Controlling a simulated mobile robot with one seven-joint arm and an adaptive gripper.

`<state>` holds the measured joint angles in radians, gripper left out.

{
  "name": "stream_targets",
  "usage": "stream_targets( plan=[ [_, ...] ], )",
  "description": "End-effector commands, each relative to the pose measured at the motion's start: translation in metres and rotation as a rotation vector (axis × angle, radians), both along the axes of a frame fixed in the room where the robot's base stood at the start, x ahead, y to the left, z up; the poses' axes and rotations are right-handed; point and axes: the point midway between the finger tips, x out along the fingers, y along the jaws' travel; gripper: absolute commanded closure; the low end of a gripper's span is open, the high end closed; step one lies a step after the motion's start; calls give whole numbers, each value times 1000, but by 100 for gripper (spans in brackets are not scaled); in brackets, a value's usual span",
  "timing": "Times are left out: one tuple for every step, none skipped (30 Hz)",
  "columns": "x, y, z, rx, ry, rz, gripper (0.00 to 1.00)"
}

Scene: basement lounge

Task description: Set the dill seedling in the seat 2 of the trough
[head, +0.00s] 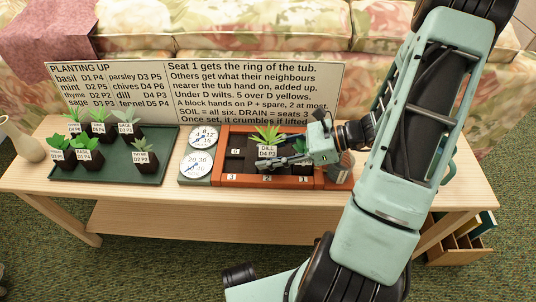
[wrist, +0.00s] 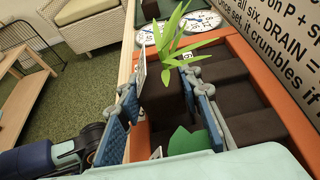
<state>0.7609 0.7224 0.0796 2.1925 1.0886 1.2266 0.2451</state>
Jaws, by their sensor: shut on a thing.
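The dill seedling (head: 267,138), with spiky light green leaves and a white label reading DILL D4 P3, is above the middle of the orange-brown trough (head: 228,181), over the number 2. Its leaves also show in the wrist view (wrist: 175,42). My gripper (head: 272,163) reaches in from the right and is shut on the dill seedling's dark soil block, one finger on each side. Another green seedling (wrist: 188,140) is in the trough beside it, on the seat 1 side. Whether the dill's block touches the seat floor is hidden by my fingers.
Two round dials (head: 199,163) stand at the trough's left end. A dark green tray (head: 113,166) holds several labelled seedlings. A planting sign (head: 110,90) stands behind, close to the trough. A beige vase (head: 22,140) is at the table's left end. The table front is clear.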

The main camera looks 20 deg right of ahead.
Motion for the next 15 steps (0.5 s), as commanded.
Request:
stream_targets(
  plan=[
    [0, 0, 0, 0, 0, 0, 92],
    [0, 0, 0, 0, 0, 0, 92],
    [0, 0, -2, 1, 0, 0, 92],
    [0, 0, -3, 1, 1, 0, 92],
    [0, 0, -4, 0, 0, 0, 92],
    [0, 0, -5, 0, 0, 0, 92],
    [0, 0, -6, 0, 0, 0, 92],
    [0, 0, -7, 0, 0, 0, 92],
    [0, 0, -8, 0, 0, 0, 92],
    [0, 0, -9, 0, 0, 0, 92],
    [0, 0, -10, 0, 0, 0, 92],
    [0, 0, -11, 0, 0, 0, 92],
    [0, 0, -12, 0, 0, 0, 92],
    [0, 0, -12, 0, 0, 0, 92],
    [0, 0, -12, 0, 0, 0, 92]
  ],
)
